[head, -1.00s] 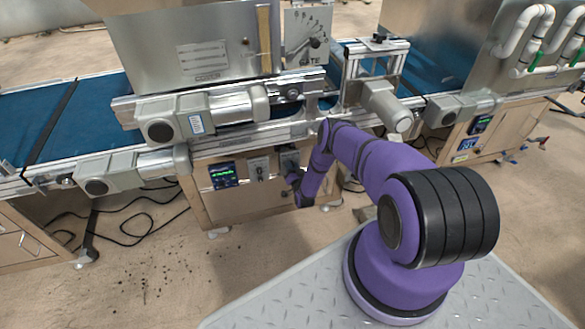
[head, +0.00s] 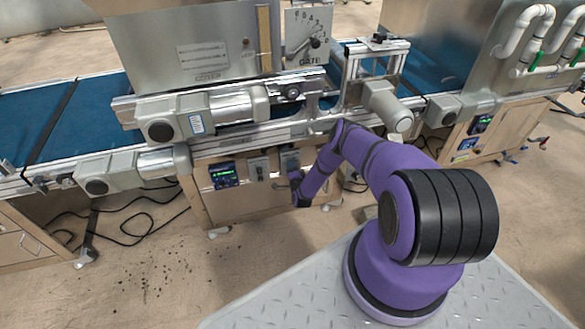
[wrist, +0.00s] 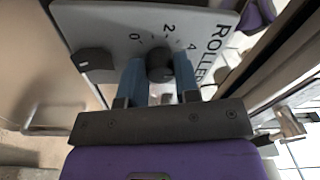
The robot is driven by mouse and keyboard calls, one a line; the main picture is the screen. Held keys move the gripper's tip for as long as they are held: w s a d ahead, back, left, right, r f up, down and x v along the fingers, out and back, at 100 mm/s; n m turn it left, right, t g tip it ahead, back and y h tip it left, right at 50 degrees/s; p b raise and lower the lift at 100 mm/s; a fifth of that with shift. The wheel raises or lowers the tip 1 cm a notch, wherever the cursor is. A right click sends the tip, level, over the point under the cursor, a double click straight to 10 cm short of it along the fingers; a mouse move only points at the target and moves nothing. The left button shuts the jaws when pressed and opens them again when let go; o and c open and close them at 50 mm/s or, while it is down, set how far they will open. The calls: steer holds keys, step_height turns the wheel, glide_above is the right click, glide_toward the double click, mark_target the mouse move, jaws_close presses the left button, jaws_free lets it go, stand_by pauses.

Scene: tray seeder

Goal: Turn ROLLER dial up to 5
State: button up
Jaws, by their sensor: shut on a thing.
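The ROLLER dial (wrist: 160,66) is a dark round knob on a pale panel (wrist: 118,22) with the numbers 0, 2 and 4 around it and the word ROLLER to the right. My gripper (wrist: 160,76) has its two blue-grey fingers on either side of the knob, shut on it. The fingers and gripper body hide the lower part of the scale, and I cannot read where the knob points. In the head view my gripper (head: 281,186) is small, at the front of the machine's lower cabinet, just below the small control boxes.
A second dark knob (wrist: 95,60) sits left of the dial, close to the left finger. In the head view a lit display (head: 223,175) and grey control boxes (head: 258,167) are on the cabinet. A motor (head: 170,122) overhangs above. Loose cables (head: 135,225) lie on the floor.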

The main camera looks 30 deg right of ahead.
steer(key=shift+m, duration=0.5)
steer(key=o, duration=0.9)
steer(key=shift+s, duration=0.1)
steer(key=v, duration=1)
steer(key=shift+s+a, duration=0.2)
steer(key=shift+s, duration=0.1)
